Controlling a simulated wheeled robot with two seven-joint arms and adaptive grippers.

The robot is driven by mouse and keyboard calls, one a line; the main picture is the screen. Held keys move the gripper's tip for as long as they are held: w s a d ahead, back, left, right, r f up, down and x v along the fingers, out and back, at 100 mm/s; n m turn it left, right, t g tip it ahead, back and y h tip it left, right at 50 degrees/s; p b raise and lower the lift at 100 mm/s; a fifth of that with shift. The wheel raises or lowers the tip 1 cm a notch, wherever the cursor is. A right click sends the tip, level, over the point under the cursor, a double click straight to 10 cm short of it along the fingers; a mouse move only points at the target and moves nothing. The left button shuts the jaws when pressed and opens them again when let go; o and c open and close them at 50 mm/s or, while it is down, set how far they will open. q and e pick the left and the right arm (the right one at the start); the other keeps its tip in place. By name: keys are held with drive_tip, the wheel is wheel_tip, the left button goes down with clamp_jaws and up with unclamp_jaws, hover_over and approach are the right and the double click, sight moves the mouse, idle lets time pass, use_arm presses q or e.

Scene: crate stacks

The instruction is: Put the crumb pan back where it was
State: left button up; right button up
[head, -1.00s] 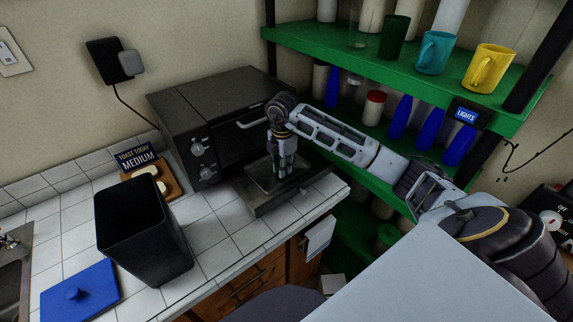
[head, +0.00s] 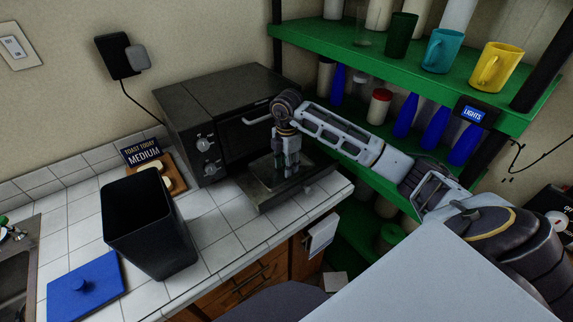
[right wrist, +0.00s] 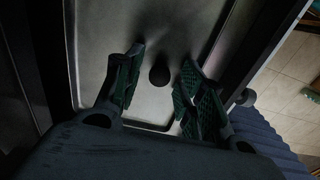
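The crumb pan (head: 300,184) is a dark, flat metal tray in front of the black toaster oven (head: 215,110), near the counter's edge. In the right wrist view the pan (right wrist: 95,35) fills the middle, and a dark round knob (right wrist: 159,76) shows against it. My right gripper (head: 287,173) points down over the pan. In the right wrist view its green-padded fingers (right wrist: 160,90) are apart, one on each side of the knob, with gaps between. I cannot tell how far above the pan the fingertips are. My left gripper is not in view.
A green shelf (head: 400,63) with cups and bottles is close behind my right arm. A sink (head: 15,265) is far left.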

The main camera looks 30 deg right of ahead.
drive_tip(key=shift+r, duration=0.1)
wheel_tip(320, 180, up, 12)
drive_tip(key=shift+b, duration=0.3)
idle(0.6)
idle(0.6)
